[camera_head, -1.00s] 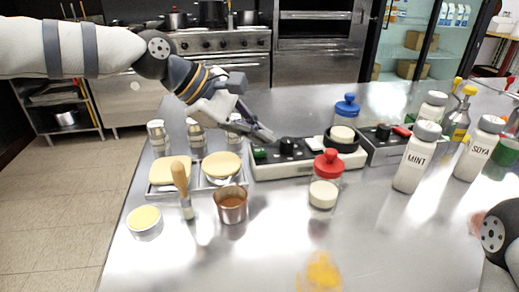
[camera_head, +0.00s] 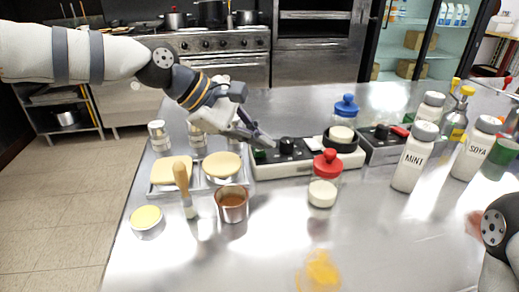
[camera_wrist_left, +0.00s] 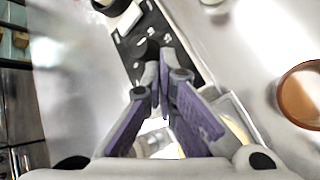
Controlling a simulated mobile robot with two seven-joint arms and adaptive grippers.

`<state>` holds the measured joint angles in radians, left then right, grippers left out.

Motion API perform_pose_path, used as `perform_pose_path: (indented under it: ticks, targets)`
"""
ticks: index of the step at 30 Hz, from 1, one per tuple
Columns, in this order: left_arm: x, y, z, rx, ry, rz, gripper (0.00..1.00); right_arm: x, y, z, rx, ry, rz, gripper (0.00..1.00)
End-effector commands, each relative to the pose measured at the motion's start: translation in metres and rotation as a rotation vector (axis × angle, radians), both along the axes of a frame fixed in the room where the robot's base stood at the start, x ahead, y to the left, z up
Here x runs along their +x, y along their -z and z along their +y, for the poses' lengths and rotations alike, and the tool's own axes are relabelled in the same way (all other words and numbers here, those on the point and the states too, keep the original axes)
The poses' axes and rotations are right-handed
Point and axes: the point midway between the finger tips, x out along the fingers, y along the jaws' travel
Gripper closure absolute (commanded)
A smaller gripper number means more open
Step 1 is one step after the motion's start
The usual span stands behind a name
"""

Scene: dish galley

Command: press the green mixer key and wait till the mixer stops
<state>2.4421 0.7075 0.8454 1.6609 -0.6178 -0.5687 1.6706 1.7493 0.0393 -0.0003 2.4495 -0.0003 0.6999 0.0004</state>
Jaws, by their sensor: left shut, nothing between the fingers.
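The mixer unit (camera_head: 284,171) is a long pale base with a dark top panel, standing on the steel counter in the head view. A green key (camera_head: 260,156) shows at the panel's left end, with a black knob (camera_head: 287,145) to its right. My left gripper (camera_head: 268,143) is shut and empty, its tips over the left part of the panel, close to the green key. I cannot tell whether they touch it. In the left wrist view the dark panel (camera_wrist_left: 139,42) lies beyond the closed fingers, which hide the green key. My right gripper is out of view.
A tray (camera_head: 206,183) with pale round and square pieces, a copper-coloured cup (camera_head: 232,205) and a brush (camera_head: 183,178) are at left.

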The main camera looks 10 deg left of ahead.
Motion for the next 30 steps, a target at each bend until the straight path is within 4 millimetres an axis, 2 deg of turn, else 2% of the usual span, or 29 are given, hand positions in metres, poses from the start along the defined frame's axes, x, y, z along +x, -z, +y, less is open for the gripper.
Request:
perform_pose_path:
  ticks: [18,30]
  targets:
    - [-0.0001,0.0077,0.0002,0.001,-0.001,0.000,1.00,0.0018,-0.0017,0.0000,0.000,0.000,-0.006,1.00]
    - [-0.0001,0.0023,0.0001,0.001,0.000,-0.002,1.00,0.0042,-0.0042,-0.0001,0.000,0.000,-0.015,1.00]
